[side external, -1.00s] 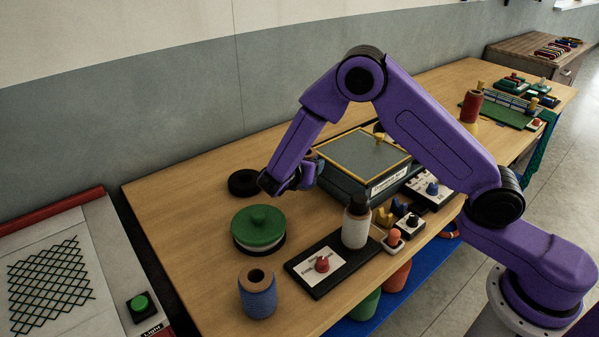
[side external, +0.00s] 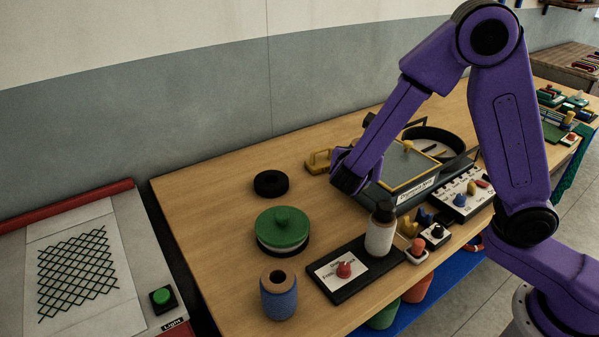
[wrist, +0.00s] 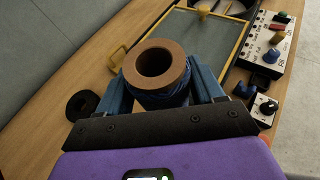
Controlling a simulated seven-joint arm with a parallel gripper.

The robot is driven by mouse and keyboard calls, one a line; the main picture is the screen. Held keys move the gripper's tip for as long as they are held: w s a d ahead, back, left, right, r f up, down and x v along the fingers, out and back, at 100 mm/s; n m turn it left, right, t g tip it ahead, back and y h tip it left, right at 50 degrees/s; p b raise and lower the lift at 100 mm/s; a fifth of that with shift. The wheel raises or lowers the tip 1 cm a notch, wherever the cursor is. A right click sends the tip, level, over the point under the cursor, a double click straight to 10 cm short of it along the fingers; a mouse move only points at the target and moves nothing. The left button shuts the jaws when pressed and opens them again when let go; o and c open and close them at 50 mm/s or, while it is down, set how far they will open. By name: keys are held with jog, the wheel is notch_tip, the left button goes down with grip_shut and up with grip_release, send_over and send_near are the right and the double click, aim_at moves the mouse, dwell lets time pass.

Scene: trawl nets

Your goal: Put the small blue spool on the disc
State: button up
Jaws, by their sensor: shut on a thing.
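My gripper (side external: 350,183) is above the table, beside the near left corner of a grey box with a yellow-framed panel. In the wrist view my gripper (wrist: 162,90) is shut on a blue spool (wrist: 168,97) with a brown hollow core, its open end facing the camera. The side view does not show this spool clearly. Another blue spool (side external: 279,297) stands upright at the table's front. A flat black disc with a centre hole (side external: 271,183) lies on the table left of my gripper. It also shows in the wrist view (wrist: 83,105).
A brown-and-white bottle (side external: 380,232) and a red knob (side external: 344,270) are on a black board. The yellow-framed panel (side external: 411,168) and a round dark pan (side external: 433,133) are right of my gripper. Bare wood lies left.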

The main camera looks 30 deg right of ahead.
jog(key=w+a+r+n+t+y, duration=0.3)
jog(key=w+a+n+t+y, duration=0.3)
jog(key=w, duration=0.4)
jog(key=n+g+y, duration=0.1)
jog(key=n+y, duration=0.1)
send_over(272, 180)
notch_tip(272, 180, down, 10)
jog(key=shift+w+f, duration=0.1)
jog(key=shift+f, duration=1.4)
jog(key=shift+f, duration=0.1)
jog(key=o, duration=1.1)
